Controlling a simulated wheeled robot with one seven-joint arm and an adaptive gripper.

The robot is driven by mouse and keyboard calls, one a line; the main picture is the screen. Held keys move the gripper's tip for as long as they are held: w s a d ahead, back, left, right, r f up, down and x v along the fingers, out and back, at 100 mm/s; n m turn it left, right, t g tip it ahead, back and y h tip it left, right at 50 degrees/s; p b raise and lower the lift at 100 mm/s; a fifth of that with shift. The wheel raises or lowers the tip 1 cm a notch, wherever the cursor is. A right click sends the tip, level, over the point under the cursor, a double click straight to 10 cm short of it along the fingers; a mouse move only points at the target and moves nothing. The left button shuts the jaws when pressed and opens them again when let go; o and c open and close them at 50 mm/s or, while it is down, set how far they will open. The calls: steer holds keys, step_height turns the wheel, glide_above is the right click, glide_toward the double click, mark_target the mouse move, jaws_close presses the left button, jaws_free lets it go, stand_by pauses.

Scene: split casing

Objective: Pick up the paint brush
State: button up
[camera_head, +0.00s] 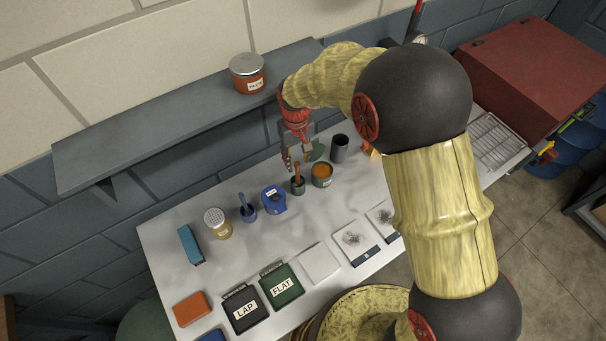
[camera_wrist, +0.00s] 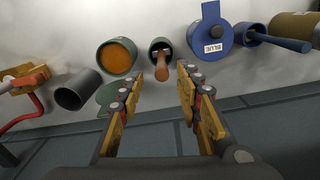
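A brown wooden handle (camera_head: 297,171), which looks like the paint brush, stands upright in a small dark green cup (camera_head: 298,187); its lower end is hidden in the cup. In the wrist view the handle (camera_wrist: 162,68) points toward the camera from the cup (camera_wrist: 158,45). My gripper (camera_head: 297,158) is open and empty, just above the handle. In the wrist view the gripper (camera_wrist: 157,84) has its fingers on either side of the handle's line, with no clear contact. A blue handle (camera_head: 243,199) stands in a blue cup (camera_head: 249,214) to the left.
Near the green cup stand a jar with orange content (camera_head: 322,178), a dark grey cup (camera_head: 340,149) and a blue container (camera_head: 273,201). A grey shelf (camera_head: 180,125) with a labelled jar (camera_head: 247,75) runs behind. The table (camera_head: 205,276) has free room in front.

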mark_target(297, 173)
step_height(297, 173, down, 3)
steer(key=shift+r, duration=0.1)
steer(key=f, duration=0.5)
steer(key=shift+s, duration=0.3)
steer(key=c, duration=0.3)
jaws_close()
stand_by(0.3)
